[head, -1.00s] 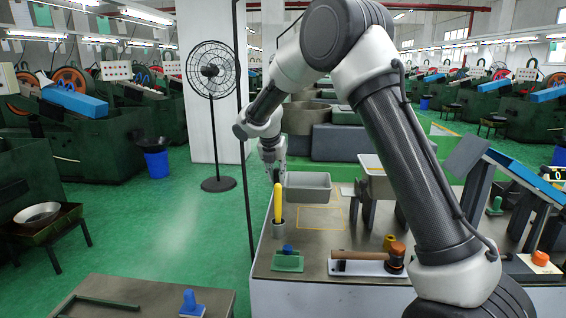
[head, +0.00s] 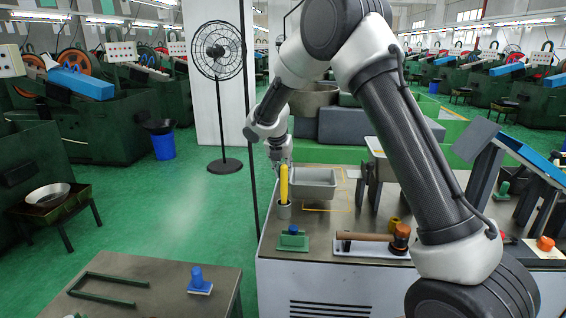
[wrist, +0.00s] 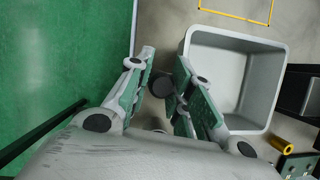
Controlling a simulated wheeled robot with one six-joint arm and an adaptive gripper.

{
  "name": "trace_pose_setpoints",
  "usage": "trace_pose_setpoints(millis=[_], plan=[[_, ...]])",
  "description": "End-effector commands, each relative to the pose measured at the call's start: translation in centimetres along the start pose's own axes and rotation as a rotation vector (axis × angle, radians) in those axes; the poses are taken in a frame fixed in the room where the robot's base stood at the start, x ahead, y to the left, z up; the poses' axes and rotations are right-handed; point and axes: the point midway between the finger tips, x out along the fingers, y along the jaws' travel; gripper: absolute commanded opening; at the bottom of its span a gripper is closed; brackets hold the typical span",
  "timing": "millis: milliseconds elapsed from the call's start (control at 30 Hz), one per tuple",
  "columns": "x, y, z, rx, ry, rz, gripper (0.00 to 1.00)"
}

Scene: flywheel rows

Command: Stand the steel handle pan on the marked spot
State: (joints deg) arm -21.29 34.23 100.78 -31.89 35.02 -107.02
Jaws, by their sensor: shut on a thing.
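The steel handle pan (head: 314,190) is a grey rectangular open tray at the back left of the workbench; the wrist view shows its empty inside (wrist: 225,75). My gripper (wrist: 163,84) is at the pan's left side, shut on its dark handle, which is mostly hidden between the fingers. In the head view my gripper (head: 281,160) is small and partly behind the yellow handle. The marked spot is a yellow outline (head: 347,190), partly covered by the pan in the head view. In the wrist view the outline (wrist: 235,15) lies beyond the pan's top edge. I cannot tell whether the pan touches the bench.
A grey cup (head: 284,211) with a yellow-handled tool (head: 284,182) stands just in front of the pan. A dark stand (head: 374,185) is on its right. A mallet (head: 375,237) and a green block (head: 292,241) lie nearer. A thin black pole (head: 249,130) rises left of the bench.

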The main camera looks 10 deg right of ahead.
Motion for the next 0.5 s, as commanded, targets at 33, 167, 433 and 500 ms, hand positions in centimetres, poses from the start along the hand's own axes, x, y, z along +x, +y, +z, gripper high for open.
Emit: trace_pose_setpoints(millis=[33, 167, 433, 500], plan=[[0.5, 0.0, -0.1, -0.002, 0.000, -0.001, 0.00], [1.6, 0.0, -0.7, -0.001, 0.000, -0.001, 0.00], [2.4, -2.0, -0.6, 0.002, -0.001, 0.000, 0.00], [2.5, -2.6, -0.5, 0.000, -0.001, 0.000, 0.00]])
